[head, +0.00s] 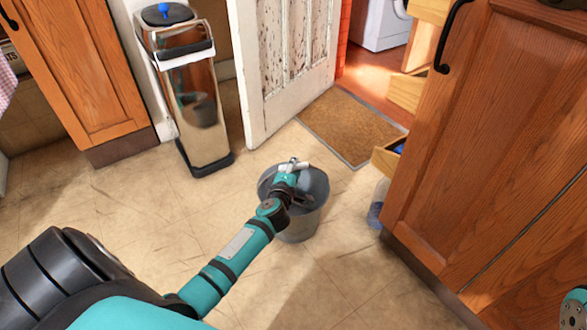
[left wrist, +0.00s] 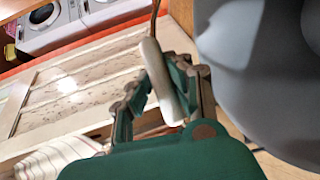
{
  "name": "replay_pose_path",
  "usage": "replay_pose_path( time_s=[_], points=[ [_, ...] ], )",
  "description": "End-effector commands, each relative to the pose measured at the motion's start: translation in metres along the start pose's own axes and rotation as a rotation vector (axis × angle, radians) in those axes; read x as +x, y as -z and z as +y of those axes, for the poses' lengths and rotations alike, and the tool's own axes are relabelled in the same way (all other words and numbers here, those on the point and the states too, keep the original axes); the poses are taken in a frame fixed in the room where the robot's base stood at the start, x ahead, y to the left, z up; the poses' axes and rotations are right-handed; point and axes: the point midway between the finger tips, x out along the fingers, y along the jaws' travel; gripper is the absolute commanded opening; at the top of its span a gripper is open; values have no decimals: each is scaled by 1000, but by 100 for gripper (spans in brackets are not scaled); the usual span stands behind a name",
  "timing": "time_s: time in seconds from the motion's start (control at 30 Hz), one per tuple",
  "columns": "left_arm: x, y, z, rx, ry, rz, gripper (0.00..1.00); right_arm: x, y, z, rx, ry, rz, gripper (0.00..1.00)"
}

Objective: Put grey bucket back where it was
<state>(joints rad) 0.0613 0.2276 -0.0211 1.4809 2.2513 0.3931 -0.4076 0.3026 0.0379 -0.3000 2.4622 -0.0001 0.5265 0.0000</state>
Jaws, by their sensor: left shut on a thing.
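The grey bucket (head: 300,224) is upright over the tiled floor, between the white door and the right-hand cabinets. I cannot tell whether its base touches the floor. My left gripper (head: 291,174) is over the bucket's opening, shut on the white grip of its handle. In the left wrist view the fingers (left wrist: 160,88) close around the white handle grip (left wrist: 158,75), and the grey bucket wall (left wrist: 260,100) fills the right side. My arm hides part of the bucket's rim and inside.
A shiny metal bin (head: 200,115) stands at the back left. The worn white door (head: 285,70) is open beside a brown doormat (head: 352,125). Wooden cabinets (head: 490,130) with an open drawer (head: 387,160) and a clear bottle (head: 378,205) bound the right. Floor at front is clear.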

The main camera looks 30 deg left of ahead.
Motion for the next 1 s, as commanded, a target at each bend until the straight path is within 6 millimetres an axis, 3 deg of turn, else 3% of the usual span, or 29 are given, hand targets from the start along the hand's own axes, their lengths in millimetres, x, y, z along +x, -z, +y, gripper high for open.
replay_pose_path(
  time_s=[0.23,0.27,0.4,0.73,0.8,1.0],
  points=[
    [1,0,-2,0,-3,0,0,0,0,0,0,1,2,39],
    [0,0,-2,0,-1,0,20,1,0,0,0,1,2,39],
    [0,0,-2,0,-1,0,39,1,0,0,0,1,2,39],
    [0,0,2,-1,-1,0,40,2,0,0,0,1,3,39],
    [-8,0,2,0,2,-1,40,7,0,0,0,1,6,39],
    [-46,0,4,0,4,-1,40,-7,-11,4,9,-27,-70,39]
  ],
)
